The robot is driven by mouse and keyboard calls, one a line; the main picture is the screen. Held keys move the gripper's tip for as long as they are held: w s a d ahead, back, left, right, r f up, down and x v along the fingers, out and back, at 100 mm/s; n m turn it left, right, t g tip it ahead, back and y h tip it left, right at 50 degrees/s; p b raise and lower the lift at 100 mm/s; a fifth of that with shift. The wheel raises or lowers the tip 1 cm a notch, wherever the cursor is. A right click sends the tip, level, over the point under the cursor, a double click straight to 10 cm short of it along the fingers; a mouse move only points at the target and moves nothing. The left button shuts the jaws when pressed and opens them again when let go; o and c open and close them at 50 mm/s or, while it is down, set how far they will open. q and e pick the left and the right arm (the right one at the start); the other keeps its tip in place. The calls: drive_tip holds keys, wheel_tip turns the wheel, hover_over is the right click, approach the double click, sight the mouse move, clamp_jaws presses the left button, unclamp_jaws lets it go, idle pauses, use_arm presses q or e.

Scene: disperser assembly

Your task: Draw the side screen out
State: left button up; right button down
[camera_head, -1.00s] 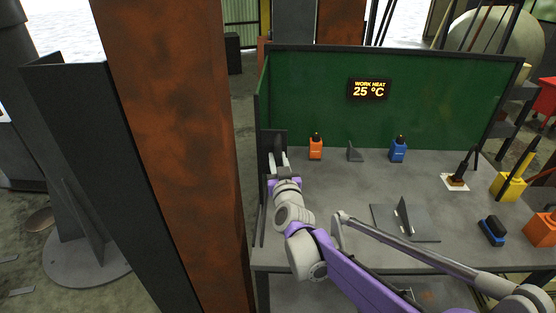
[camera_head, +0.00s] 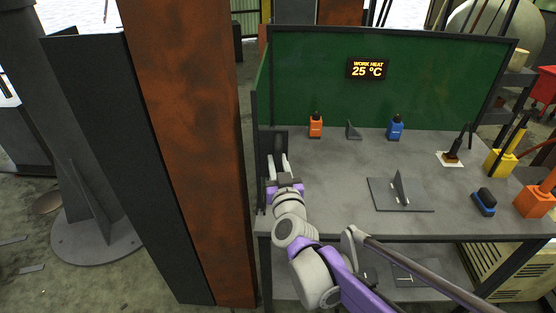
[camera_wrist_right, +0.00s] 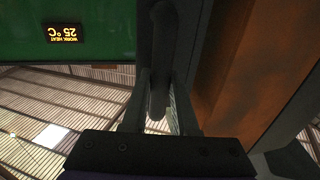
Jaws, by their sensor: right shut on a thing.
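The side screen (camera_head: 262,92) stands upright along the left edge of the workbench, a narrow green panel with a dark frame, seen nearly edge-on. A dark plate with an upright handle (camera_head: 277,143) is at its near end. My right gripper (camera_head: 279,164) is shut on this handle, above the left side of the bench top. In the right wrist view the handle (camera_wrist_right: 162,45) runs down between the two fingers of the gripper (camera_wrist_right: 160,88). My left gripper is not in view.
A rusty column (camera_head: 190,130) and a dark upright panel (camera_head: 105,150) stand close on the left. The workbench (camera_head: 335,185) carries an orange bottle (camera_head: 316,127), a blue bottle (camera_head: 395,128) and a plate with an upright fin (camera_head: 385,190). The back screen (camera_head: 310,75) reads 25 °C.

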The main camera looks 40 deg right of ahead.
drive_tip(key=c, duration=0.7)
unclamp_jaws()
drive_tip(key=p+v, duration=0.1)
drive_tip(key=v, duration=0.9)
drive_tip(key=shift+s+a+r, duration=0.1)
drive_tip(key=shift+s+a, duration=0.05)
drive_tip(key=shift+s, duration=0.25)
drive_tip(key=a+f+n+g+y+p, duration=0.25)
drive_tip(key=a+n+y+p, duration=0.35)
drive_tip(key=a+y, duration=0.6)
drive_tip(key=s+f+g+h+p, duration=0.1)
drive_tip(key=s+f+g, duration=0.1)
drive_tip(key=s, duration=0.1)
drive_tip(key=s+a+f+g+h+p, duration=0.1)
drive_tip(key=s+f+g, duration=0.2)
drive_tip(key=s, duration=0.1)
drive_tip(key=s+f+g+h+p, duration=0.1)
drive_tip(key=s+f+g, duration=0.1)
drive_tip(key=s+g, duration=0.1)
drive_tip(key=shift+s+a+f, duration=0.25)
drive_tip(key=shift+a+f, duration=0.1)
drive_tip(key=shift+f, duration=0.05)
